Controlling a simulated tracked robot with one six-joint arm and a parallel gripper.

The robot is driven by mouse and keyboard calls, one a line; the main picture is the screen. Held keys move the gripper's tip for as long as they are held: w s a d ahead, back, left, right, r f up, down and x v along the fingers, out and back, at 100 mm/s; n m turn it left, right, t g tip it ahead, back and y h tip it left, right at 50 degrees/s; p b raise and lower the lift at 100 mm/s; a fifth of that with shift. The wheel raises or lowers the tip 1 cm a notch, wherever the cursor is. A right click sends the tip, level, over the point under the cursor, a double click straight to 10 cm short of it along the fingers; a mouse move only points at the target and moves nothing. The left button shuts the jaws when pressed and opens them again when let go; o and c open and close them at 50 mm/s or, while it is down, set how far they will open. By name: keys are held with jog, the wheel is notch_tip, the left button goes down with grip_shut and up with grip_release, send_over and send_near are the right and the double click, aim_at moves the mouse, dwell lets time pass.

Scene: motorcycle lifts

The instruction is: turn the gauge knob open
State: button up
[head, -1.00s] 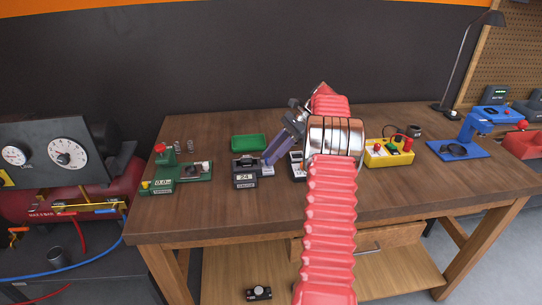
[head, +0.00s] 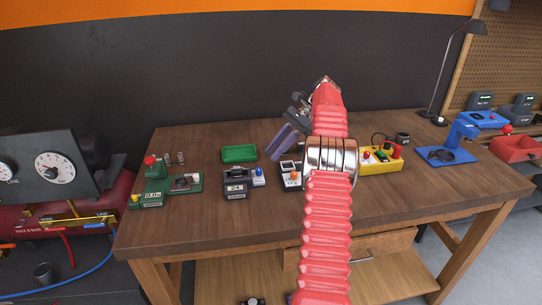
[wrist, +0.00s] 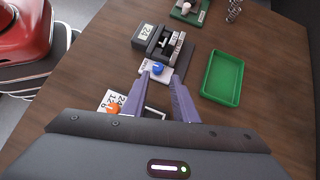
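My gripper (wrist: 161,78) has two purple fingers, spread apart with nothing between them. In the head view my gripper (head: 273,155) is above the bench, pointing down and left. A black gauge unit with a "24" display (head: 236,187) stands on the bench, left of and below the fingertips. Its blue knob (head: 257,172) is on a light plate at its right side. In the wrist view the blue knob (wrist: 157,69) shows just beyond the fingertips; contact cannot be told. An orange knob (wrist: 112,108) on a light plate is left of the fingers.
A green tray (wrist: 222,78) lies beside the gauge unit. A green device (head: 160,186) stands to the left, a yellow box (head: 381,162) and blue stand (head: 447,153) to the right. A dial panel (head: 45,165) is left of the bench. The bench front is clear.

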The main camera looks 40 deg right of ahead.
aim_at(260, 169)
jog(key=shift+s+d+r, duration=0.1)
jog(key=shift+d+r, duration=0.1)
jog(key=shift+d, duration=0.05)
jog(key=shift+o, duration=1.3)
jog(key=shift+s+d+r, duration=0.15)
jog(key=shift+r, duration=0.15)
jog(key=s+r, duration=0.1)
jog(key=r, duration=0.1)
jog(key=s+r+m+t, duration=0.1)
jog(key=s+r, duration=0.1)
jog(key=s+r+m+h, duration=0.1)
jog(key=s+r, duration=0.1)
jog(key=shift+d+r+t, duration=0.2)
jog(key=shift+r+t, duration=0.15)
jog(key=shift+t, duration=0.05)
jog(key=f+m, duration=0.1)
jog(key=f+m+t, duration=0.1)
jog(key=f+m+h, duration=0.1)
jog(key=shift+s+d+m+t, duration=0.2)
jog(key=shift+s+m+t, duration=0.1)
jog(key=shift+t, duration=0.1)
jog(key=x, duration=1.4)
jog(key=shift+d, duration=0.1)
